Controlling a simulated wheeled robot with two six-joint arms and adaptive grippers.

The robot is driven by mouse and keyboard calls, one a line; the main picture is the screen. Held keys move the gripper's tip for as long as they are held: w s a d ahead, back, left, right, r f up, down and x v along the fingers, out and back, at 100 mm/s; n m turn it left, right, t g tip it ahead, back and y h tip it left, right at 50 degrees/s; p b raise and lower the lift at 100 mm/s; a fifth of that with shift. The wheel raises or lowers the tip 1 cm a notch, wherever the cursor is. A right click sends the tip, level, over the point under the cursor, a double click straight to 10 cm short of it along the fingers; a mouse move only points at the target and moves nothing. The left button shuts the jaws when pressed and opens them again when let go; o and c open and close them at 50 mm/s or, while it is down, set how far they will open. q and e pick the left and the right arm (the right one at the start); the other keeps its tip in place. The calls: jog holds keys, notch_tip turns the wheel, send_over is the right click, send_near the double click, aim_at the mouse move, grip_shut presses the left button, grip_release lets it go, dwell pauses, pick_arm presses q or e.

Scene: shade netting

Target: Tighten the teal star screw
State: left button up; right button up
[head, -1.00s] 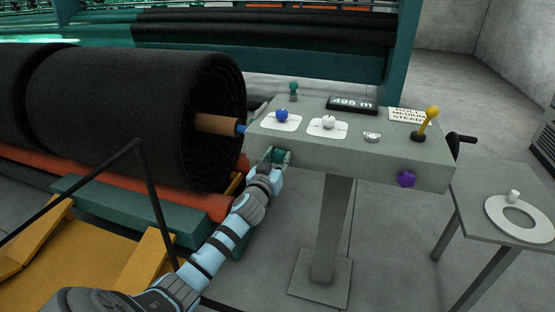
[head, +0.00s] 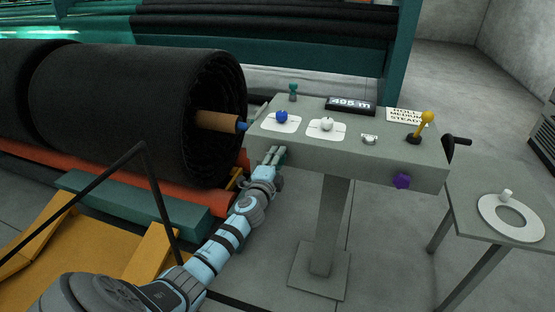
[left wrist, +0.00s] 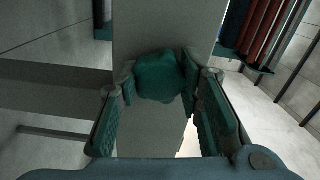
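The teal star screw (left wrist: 160,78) shows in the left wrist view as a rounded teal knob on the grey face of the console. My left gripper (left wrist: 160,88) has one finger on each side of it, and the tips appear to touch it. In the head view my left gripper (head: 273,154) is at the console's front face, near its left end. The screw is hidden there behind the fingers. My right gripper is not in view.
The console (head: 333,155) carries a teal knob (head: 293,91), blue knob (head: 281,117), white knob (head: 326,124) and yellow lever (head: 426,120). A purple knob (head: 401,181) is on its front. A black roll (head: 135,110) stands left; a side table (head: 470,228) stands right.

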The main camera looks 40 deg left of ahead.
pick_arm(q)
jog(key=o, duration=0.5)
jog(key=shift+s, duration=0.1)
jog(key=shift+c, duration=0.2)
jog(key=v, duration=0.3)
jog(key=shift+p, duration=0.35)
jog(key=n+b, duration=0.9)
jog(key=n, duration=0.8)
